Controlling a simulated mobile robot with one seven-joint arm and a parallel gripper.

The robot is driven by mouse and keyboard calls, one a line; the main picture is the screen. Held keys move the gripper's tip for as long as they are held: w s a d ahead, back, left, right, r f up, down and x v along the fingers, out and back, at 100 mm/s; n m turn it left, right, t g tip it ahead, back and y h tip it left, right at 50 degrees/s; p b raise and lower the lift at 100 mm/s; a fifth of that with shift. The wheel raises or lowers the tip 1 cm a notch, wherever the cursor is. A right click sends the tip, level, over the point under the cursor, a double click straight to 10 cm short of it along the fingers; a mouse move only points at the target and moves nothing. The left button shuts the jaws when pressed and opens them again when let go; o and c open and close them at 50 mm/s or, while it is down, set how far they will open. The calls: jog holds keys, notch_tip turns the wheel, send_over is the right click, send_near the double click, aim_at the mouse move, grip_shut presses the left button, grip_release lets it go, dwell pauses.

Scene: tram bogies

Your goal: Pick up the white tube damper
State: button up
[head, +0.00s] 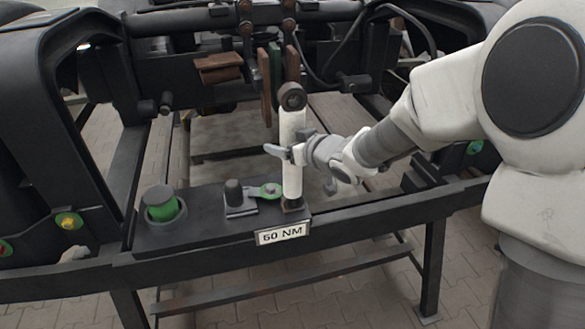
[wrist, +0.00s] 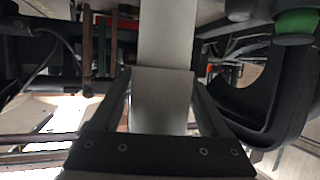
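The white tube damper (head: 291,170) stands upright in the head view, with a dark eye at its top and its foot on a dark block of the bench. My gripper (head: 287,150) reaches it from the right at mid-height, with fingers around the tube. In the wrist view the pale tube (wrist: 165,40) fills the space between the two fingers of my gripper (wrist: 162,82). The fingertips lie very close to the tube on both sides. Whether they press on it I cannot tell.
A "60 NM" label (head: 282,233) is on the front rail. Brown plates (head: 265,88) and dark bogie frames stand close behind.

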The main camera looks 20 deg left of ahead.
grip_shut()
jog(key=shift+r, duration=0.15)
dwell(0.4)
